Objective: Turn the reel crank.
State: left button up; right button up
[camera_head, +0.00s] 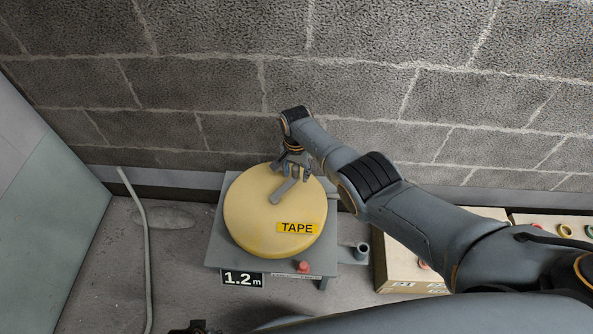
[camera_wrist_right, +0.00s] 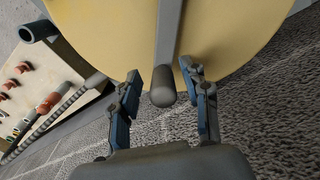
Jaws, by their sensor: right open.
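The reel (camera_head: 250,215) is a round, pale yellow disc with a TAPE label, on a grey stand. Its grey crank (camera_head: 283,190) lies across the upper right part of the disc. My right gripper (camera_head: 296,172) is over the crank's far end. In the right wrist view the crank's rounded grey handle (camera_wrist_right: 162,86) sits between the two open fingers of the gripper (camera_wrist_right: 160,72), with a gap on both sides. The yellow reel face (camera_wrist_right: 110,35) is behind it. At the head view's bottom edge, a small dark part may be my left gripper (camera_head: 195,327); its jaws are unclear.
The stand (camera_head: 222,247) carries a 1.2 m sign (camera_head: 242,278), a red knob (camera_head: 303,266) and a short grey tube (camera_head: 360,250). A wooden box (camera_head: 388,275) stands to the right. A block wall (camera_head: 200,85) is close behind. A pale conduit (camera_head: 146,245) runs along the left.

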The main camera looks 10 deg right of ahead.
jog(key=shift+w+a+r, duration=0.1)
jog(key=shift+r, duration=0.75)
notch_tip(320, 180, up, 10)
jog(key=shift+r, duration=0.15)
